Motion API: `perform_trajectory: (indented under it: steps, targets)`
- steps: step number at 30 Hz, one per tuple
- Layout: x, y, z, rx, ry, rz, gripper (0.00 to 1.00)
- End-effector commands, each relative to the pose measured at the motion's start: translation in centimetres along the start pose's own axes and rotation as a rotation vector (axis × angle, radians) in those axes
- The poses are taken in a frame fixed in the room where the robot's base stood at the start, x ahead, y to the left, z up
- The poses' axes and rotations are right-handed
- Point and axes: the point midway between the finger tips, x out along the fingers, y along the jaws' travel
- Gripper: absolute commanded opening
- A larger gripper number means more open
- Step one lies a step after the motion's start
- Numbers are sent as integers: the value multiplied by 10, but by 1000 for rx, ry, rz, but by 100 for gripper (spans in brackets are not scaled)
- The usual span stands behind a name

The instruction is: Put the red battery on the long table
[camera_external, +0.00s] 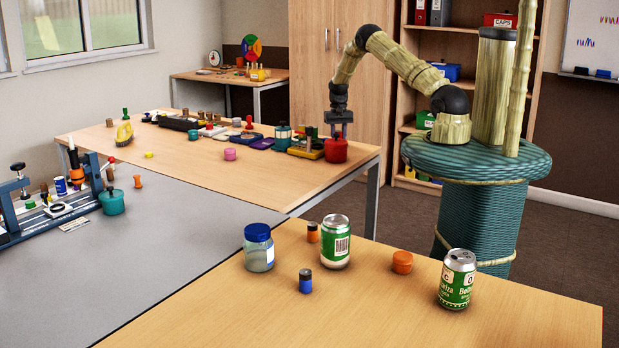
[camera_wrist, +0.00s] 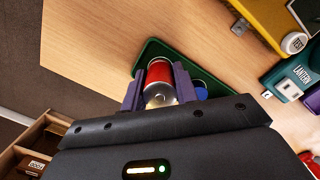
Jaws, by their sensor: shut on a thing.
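In the wrist view, the red battery (camera_wrist: 159,75), with a silver end, sits between the two purple-grey fingers of my gripper (camera_wrist: 159,92). The gripper is shut on it. A dark green tray (camera_wrist: 151,48) lies beneath; I cannot tell whether the battery touches it. In the external view, my gripper (camera_external: 339,128) points down over the right end of the long wooden table (camera_external: 270,182), just above and behind a red pot (camera_external: 335,151). The battery cannot be made out there.
A blue round thing (camera_wrist: 201,92) shows beside the battery. A yellow case (camera_wrist: 262,22) and a teal lantern box (camera_wrist: 290,80) lie nearby. A pink piece (camera_external: 230,154) stands left of the gripper. The table's front right part is bare.

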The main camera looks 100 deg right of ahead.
Motion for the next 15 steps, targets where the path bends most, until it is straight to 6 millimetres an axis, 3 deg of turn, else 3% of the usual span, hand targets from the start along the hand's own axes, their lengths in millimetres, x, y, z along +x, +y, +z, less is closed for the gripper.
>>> perform_trajectory:
  steps: [3,4,7,15]
  targets:
    - [2,0,0,0,0,0,0]
    - [2,0,0,0,1,0,33]
    - [2,0,0,0,0,0,53]
    - [2,0,0,0,0,0,55]
